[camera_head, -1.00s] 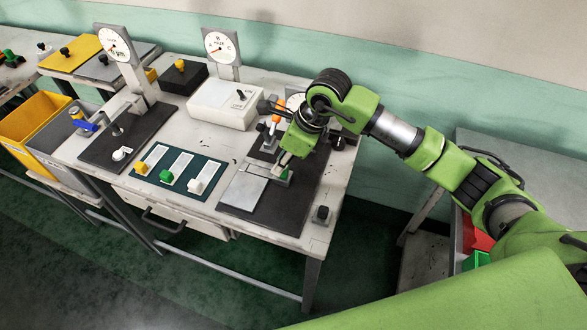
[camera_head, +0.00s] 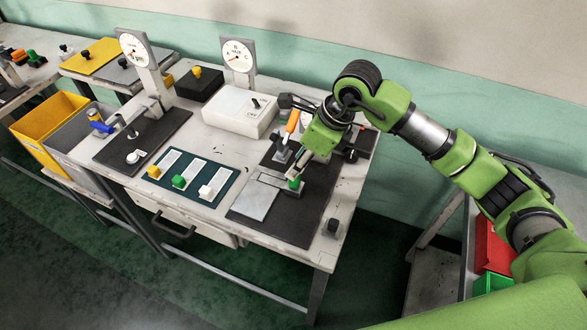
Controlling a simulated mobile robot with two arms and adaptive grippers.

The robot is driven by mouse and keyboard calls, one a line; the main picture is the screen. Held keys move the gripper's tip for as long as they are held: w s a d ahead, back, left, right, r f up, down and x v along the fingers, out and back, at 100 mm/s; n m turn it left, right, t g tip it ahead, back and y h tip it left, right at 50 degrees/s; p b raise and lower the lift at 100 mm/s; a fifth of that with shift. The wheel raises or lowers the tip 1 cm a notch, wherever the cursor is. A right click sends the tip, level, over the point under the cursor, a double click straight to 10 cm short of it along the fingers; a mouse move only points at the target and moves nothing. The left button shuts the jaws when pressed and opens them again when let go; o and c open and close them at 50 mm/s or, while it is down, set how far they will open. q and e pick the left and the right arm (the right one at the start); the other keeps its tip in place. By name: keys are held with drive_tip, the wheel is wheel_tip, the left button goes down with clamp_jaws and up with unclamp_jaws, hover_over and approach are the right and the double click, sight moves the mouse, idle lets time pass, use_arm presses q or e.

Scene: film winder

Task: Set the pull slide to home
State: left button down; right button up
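My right gripper (camera_head: 298,174) reaches in from the right and points down at a small green handle (camera_head: 294,184) on the dark base plate at the right end of the bench. The handle sits at the end of a flat metal track, which looks like the pull slide (camera_head: 270,180). A bare silver plate (camera_head: 252,200) lies just in front of it. The fingertips are at or just above the handle. They are small and partly hidden by the wrist, so I cannot tell whether they touch or grip it. My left gripper is out of view.
An orange-handled lever (camera_head: 291,121) stands close behind my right gripper. A panel (camera_head: 215,177) with yellow, green and white slide knobs lies to the left. A white box (camera_head: 230,118) and dial gauges stand behind. A black knob (camera_head: 332,226) sits at the front right corner.

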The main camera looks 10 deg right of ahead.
drive_tip(key=v, duration=0.7)
